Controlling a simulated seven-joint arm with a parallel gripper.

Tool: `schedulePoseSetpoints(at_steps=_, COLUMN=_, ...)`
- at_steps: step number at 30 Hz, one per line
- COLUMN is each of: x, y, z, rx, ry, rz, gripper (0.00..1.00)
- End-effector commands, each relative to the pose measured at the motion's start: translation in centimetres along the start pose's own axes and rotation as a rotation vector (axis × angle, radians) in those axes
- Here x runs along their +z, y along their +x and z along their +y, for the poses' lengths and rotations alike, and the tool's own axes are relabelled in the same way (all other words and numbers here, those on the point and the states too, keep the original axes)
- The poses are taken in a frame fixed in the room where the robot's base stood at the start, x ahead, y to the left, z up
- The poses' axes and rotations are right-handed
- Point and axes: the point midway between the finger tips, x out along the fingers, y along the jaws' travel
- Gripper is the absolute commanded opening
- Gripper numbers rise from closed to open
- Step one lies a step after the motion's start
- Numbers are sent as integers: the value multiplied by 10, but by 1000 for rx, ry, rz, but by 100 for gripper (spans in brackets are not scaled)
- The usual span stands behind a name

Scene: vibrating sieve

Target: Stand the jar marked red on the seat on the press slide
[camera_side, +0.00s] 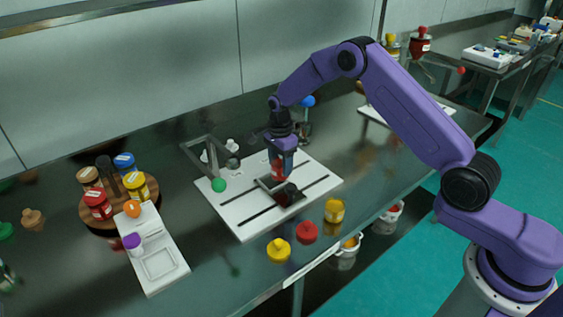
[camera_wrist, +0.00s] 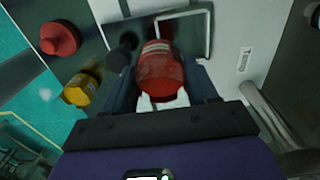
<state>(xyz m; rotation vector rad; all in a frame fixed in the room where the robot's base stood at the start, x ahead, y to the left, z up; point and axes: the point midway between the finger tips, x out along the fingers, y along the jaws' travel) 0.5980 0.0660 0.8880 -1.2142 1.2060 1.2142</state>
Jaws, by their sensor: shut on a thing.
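My gripper (camera_side: 281,158) is shut on a red jar (camera_side: 277,172), which sits between the two fingers in the wrist view (camera_wrist: 160,72). The jar is over the white base plate (camera_side: 230,202), at the dark press slide with its pale square frame (camera_wrist: 210,30). A black knob (camera_side: 289,195) is at the slide's front; it shows beside the jar in the wrist view (camera_wrist: 122,52). The fingers and jar hide the seat, so I cannot tell whether the jar touches it. Another jar with red (camera_side: 97,204) stands on the round wooden rack.
The wooden rack (camera_side: 117,222) holds several jars. A white panel (camera_side: 172,278) has orange and purple knobs. A grey lever frame with a green ball (camera_side: 218,185) stands left of the slide. Red (camera_side: 306,232) and yellow (camera_side: 279,250) knobs and a yellow jar (camera_side: 335,210) line the front.

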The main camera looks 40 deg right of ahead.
Motion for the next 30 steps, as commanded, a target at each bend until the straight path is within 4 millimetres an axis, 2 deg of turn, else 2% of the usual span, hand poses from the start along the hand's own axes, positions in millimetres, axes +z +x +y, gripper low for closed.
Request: schedulePoseSetpoints(at_steps=30, x=2, y=18, z=-19, rx=1, ry=0, rz=0, gripper=23)
